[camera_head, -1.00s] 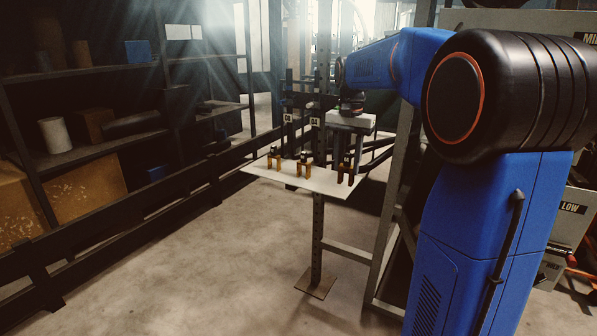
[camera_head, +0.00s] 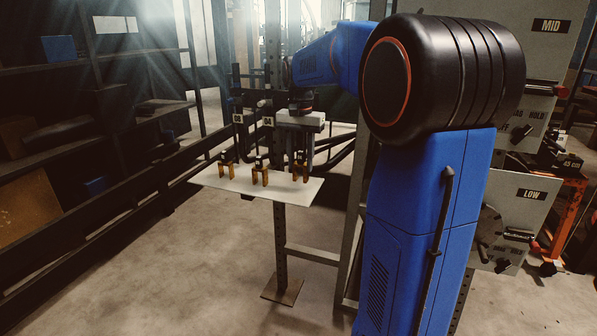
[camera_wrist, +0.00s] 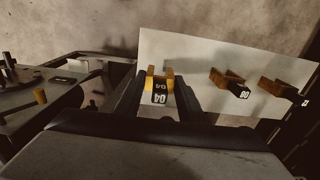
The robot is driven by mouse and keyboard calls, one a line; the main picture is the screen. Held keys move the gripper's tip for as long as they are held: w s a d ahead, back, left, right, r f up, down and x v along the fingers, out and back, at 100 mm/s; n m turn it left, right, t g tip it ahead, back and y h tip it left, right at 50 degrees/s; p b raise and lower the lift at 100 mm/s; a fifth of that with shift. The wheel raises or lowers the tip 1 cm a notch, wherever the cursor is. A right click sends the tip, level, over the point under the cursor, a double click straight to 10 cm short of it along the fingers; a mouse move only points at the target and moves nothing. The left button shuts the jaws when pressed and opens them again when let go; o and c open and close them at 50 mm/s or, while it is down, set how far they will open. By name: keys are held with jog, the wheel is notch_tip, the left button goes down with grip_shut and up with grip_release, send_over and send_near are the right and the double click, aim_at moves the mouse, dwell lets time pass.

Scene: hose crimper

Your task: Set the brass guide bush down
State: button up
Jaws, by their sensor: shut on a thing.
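My gripper (camera_wrist: 158,92) is shut on a small piece with a black face marked 04 (camera_wrist: 160,98) and a bright brass-yellow part behind it. I take this to be the brass guide bush, but its shape is mostly hidden. It is at the leftmost brown U-shaped holder (camera_wrist: 168,73) in the wrist view; whether it touches the holder I cannot tell. In the head view my gripper (camera_head: 300,152) points down over the right end of the white shelf (camera_head: 215,182), at the right-hand holder (camera_head: 300,175).
Two more brown holders with black-faced pieces stand along the shelf, the middle one (camera_wrist: 226,77) and the far one (camera_wrist: 277,88). Dark posts with tags (camera_head: 238,118) rise behind the shelf. In the wrist view, dark equipment (camera_wrist: 40,108) lies at the left. Bare shelf shows between the holders.

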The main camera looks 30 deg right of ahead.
aim_at(300, 164)
jog(key=shift+f, duration=1.75)
jog(key=shift+f, duration=0.15)
jog(key=o, duration=1.1)
notch_tip(300, 164, up, 12)
jog(key=shift+r, duration=0.15)
jog(key=s+a+f+n+t, duration=0.1)
jog(key=s+a+f+n, duration=0.2)
jog(key=s, duration=0.6)
jog(key=s+a+f+n+t, duration=0.2)
jog(key=s+a+f+n, duration=0.2)
jog(key=s+a+f, duration=0.3)
jog(key=s+a+f+n+t, duration=0.1)
jog(key=s+a+f+n, duration=0.2)
jog(key=s+f, duration=0.6)
jog(key=shift+s+a+f+t, duration=0.15)
jog(key=shift+s+a, duration=0.3)
jog(key=shift+s, duration=0.25)
jog(key=shift+s+a+t, duration=0.1)
jog(key=shift+s+a, duration=0.3)
jog(key=shift+s, duration=0.35)
jog(key=shift+s+a+f+t, duration=0.15)
jog(key=shift+s+a, duration=0.3)
jog(key=shift+s, duration=0.25)
